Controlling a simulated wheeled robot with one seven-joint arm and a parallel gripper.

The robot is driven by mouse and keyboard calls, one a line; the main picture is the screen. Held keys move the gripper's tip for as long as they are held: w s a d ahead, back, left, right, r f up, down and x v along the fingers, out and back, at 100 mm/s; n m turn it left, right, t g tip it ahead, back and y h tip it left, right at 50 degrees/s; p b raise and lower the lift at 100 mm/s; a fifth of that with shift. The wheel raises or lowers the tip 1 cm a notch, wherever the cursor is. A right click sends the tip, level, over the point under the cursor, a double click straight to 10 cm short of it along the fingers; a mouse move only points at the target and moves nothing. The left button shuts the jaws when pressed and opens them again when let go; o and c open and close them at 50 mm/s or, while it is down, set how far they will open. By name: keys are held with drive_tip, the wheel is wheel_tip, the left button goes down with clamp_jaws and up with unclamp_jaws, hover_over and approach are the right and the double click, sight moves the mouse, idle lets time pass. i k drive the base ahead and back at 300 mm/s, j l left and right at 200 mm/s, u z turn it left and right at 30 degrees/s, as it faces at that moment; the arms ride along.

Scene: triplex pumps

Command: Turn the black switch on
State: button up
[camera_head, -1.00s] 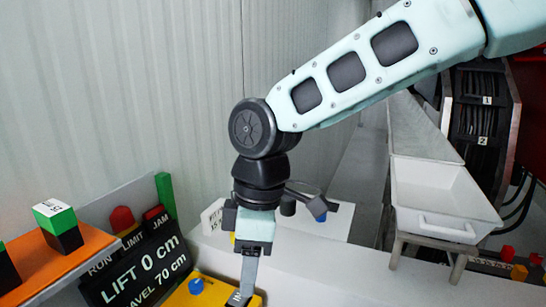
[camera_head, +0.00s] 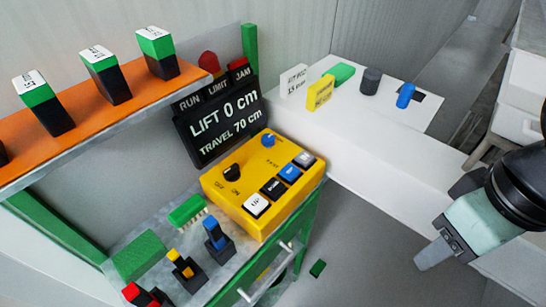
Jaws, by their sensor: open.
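The black switch (camera_head: 232,172) is a small knob on the sloped top of a yellow control box (camera_head: 215,193). OFF and ON labels stand just below it; which one it points to is too small to tell. A blue knob (camera_head: 268,140) sits above it to the right, and a row of white, black, blue and grey buttons runs along the box's right side. My gripper (camera_head: 424,260) is at the lower right of the view, well to the right of the box and touching nothing. It is open and empty; its fingers overlap in this view.
A black display (camera_head: 220,124) reading LIFT 0 cm stands behind the box. An orange shelf (camera_head: 90,110) with green-topped blocks overhangs at the left. Several coloured levers (camera_head: 187,268) stand in front. A white ledge (camera_head: 400,160) lies at right.

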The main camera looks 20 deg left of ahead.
sight(232, 174)
drive_tip(key=u, duration=1.3)
